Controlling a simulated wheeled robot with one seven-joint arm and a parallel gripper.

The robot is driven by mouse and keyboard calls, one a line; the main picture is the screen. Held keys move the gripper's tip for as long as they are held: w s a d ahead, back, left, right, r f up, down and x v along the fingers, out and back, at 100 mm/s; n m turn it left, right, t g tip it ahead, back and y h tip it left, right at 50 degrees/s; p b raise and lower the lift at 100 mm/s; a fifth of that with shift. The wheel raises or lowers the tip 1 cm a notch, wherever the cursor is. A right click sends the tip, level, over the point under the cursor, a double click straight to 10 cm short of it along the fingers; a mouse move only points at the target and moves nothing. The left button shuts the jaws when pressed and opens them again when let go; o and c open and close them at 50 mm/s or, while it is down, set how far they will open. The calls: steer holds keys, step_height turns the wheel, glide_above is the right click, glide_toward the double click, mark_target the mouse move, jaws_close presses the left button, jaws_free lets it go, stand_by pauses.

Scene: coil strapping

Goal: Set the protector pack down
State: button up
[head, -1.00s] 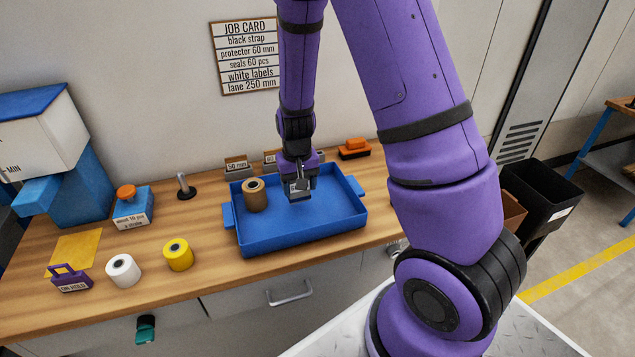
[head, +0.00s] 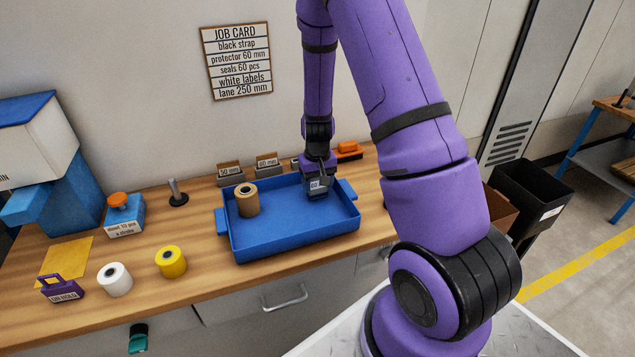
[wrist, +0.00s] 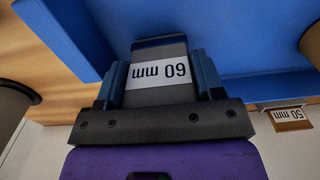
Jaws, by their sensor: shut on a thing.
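My gripper (head: 318,180) is shut on the protector pack (head: 317,187) and points down over the back right part of the blue tray (head: 292,237). In the wrist view the pack is a dark grey block with a white "60 mm" label (wrist: 158,71), upside down, between the two blue-grey fingers of my gripper (wrist: 160,80). The tray (wrist: 225,40) shows behind it. I cannot tell whether the pack touches the tray floor. A brown roll (head: 247,201) stands upright in the tray's left part.
An orange-topped item (head: 347,150) is at the back right. Yellow (head: 171,262) and white (head: 115,280) rolls stand left of the tray. The tray's middle and front right are clear.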

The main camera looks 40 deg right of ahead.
steer(key=shift+f, duration=0.1)
steer(key=o, duration=1)
steer(key=shift+o, duration=0.2)
step_height(320, 180, up, 12)
steer(key=shift+a+r, duration=0.1)
steer(key=shift+r, duration=0.15)
steer(key=s+a+r+n+t, duration=0.1)
steer(key=s+a+r, duration=0.35)
steer(key=r, duration=0.45)
steer(key=s+a+r+n+t, duration=0.15)
steer(key=s+a+r, duration=0.3)
steer(key=r, duration=0.45)
steer(key=s+a+r+t, duration=0.1)
steer(key=s+a+r, duration=0.1)
steer(key=s, duration=0.6)
steer(key=s+a+r+t, duration=0.1)
steer(key=s+a+r, duration=0.1)
steer(key=s+r, duration=0.3)
steer(key=shift+s+r+n+t, duration=0.3)
steer(key=shift+s+n+t, duration=0.05)
steer(key=shift+s, duration=1.4)
